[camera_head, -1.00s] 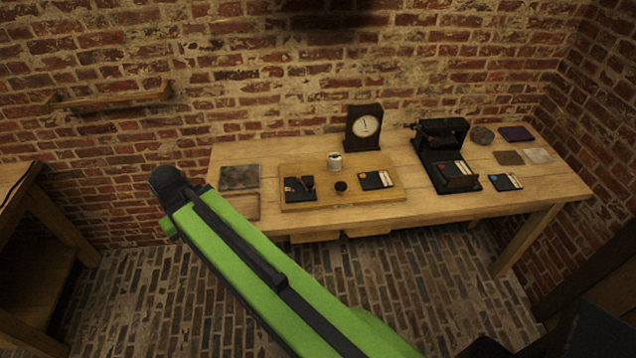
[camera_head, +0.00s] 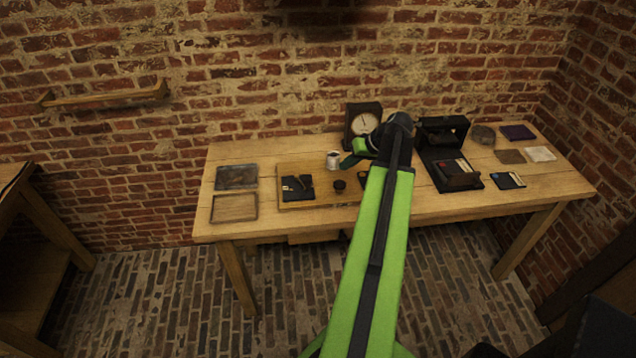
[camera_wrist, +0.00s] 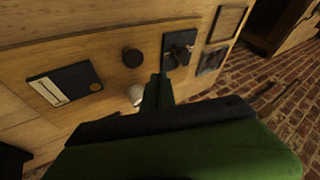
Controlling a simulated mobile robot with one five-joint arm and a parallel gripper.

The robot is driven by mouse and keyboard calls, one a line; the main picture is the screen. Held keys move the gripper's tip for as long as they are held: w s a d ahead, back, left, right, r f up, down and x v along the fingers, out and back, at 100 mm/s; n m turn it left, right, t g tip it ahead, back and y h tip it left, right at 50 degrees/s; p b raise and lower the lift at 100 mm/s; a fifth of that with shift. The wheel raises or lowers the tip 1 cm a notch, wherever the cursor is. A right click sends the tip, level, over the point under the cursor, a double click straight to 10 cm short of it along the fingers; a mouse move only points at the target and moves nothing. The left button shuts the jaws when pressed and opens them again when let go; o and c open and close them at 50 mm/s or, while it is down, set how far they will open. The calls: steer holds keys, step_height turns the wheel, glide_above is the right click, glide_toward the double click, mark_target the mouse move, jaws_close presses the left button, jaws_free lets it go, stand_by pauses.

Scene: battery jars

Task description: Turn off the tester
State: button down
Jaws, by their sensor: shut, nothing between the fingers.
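A wooden board (camera_head: 290,168) lies on the table. It bears a black block with a raised lever-like piece (camera_head: 297,187), a round black knob (camera_head: 339,184), a white cup (camera_head: 332,159) and a dark card, now mostly behind my arm. In the wrist view the lever block (camera_wrist: 180,48), knob (camera_wrist: 132,57), card (camera_wrist: 65,85) and part of the cup (camera_wrist: 136,94) show. A dark dial instrument (camera_head: 361,122) stands behind the board; its needle points near the top. My gripper (camera_head: 349,163) is shut and empty, above the board near the cup; contact cannot be told.
A black device (camera_head: 446,155) stands right of my arm, with a small dark card (camera_head: 508,180) beside it. Flat swatches (camera_head: 517,132) lie at the far right. Two flat trays (camera_head: 236,177) lie at the left end. A brick wall (camera_head: 270,70) closes the back.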

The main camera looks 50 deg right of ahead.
steer(key=shift+d, duration=0.1)
steer(key=b+x, duration=0.8)
steer(key=x, duration=0.1)
steer(key=shift+f, duration=0.45)
steer(key=shift+w+a, duration=1.4)
steer(key=shift+a, duration=0.3)
